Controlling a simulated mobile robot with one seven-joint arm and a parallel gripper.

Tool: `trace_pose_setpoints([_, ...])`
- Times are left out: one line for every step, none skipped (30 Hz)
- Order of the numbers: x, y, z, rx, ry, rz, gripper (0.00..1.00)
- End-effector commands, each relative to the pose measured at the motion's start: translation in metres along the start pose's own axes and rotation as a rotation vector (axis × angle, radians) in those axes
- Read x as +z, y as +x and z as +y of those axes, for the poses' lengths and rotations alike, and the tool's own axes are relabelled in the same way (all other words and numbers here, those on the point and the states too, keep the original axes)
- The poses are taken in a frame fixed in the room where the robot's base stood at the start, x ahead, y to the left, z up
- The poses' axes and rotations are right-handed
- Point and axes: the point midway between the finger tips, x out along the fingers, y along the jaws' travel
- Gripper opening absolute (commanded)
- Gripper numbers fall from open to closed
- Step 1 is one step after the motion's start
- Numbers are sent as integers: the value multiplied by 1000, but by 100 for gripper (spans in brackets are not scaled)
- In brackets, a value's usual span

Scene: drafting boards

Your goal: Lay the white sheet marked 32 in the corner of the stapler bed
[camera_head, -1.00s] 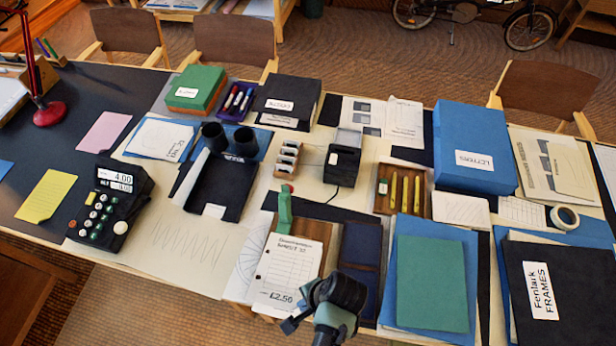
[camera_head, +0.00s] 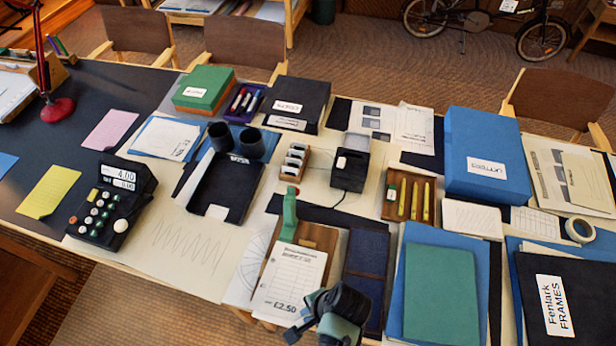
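A white sheet (camera_head: 290,277) with printed lines, a row of holes and a large "£2.50" lies over a brown wooden board (camera_head: 322,238); the number in its heading is too small to read surely. A green upright stapler (camera_head: 289,216) stands at the board's far end, beyond the sheet's far edge. The board shows bare at the far side and right of the sheet. My gripper (camera_head: 298,323) is at the sheet's near right corner, at the bottom of the view.
A dark blue folder (camera_head: 367,253) lies right of the board, then a green folder (camera_head: 437,293). A black tray (camera_head: 226,187) and a calculator (camera_head: 112,207) are left. A black box device (camera_head: 350,163) and a wooden pencil tray (camera_head: 391,206) stand behind.

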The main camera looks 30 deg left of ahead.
Motion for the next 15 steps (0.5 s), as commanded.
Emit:
trace_pose_setpoints([0, 0, 0, 0, 0, 0, 19])
trace_pose_setpoints([0, 0, 0, 0, 0, 0, 25])
trace_pose_setpoints([0, 0, 0, 0, 0, 0, 32])
trace_pose_setpoints([0, 0, 0, 0, 0, 0, 36])
trace_pose_setpoints([0, 0, 0, 0, 0, 0, 36])
trace_pose_setpoints([0, 0, 0, 0, 0, 0, 36])
trace_pose_setpoints([0, 0, 0, 0, 0, 0, 36])
trace_pose_setpoints([0, 0, 0, 0, 0, 0, 36])
trace_pose_setpoints([0, 0, 0, 0, 0, 0, 36])
trace_pose_setpoints([0, 0, 0, 0, 0, 0, 36])
trace_pose_setpoints([0, 0, 0, 0, 0, 0, 36])
trace_pose_setpoints([0, 0, 0, 0, 0, 0, 36])
trace_pose_setpoints([0, -1, 0, 0, 0, 0, 36])
trace_pose_setpoints([0, -2, 0, 0, 0, 0, 36])
trace_pose_setpoints([0, -4, 0, 0, 1, 1, 36])
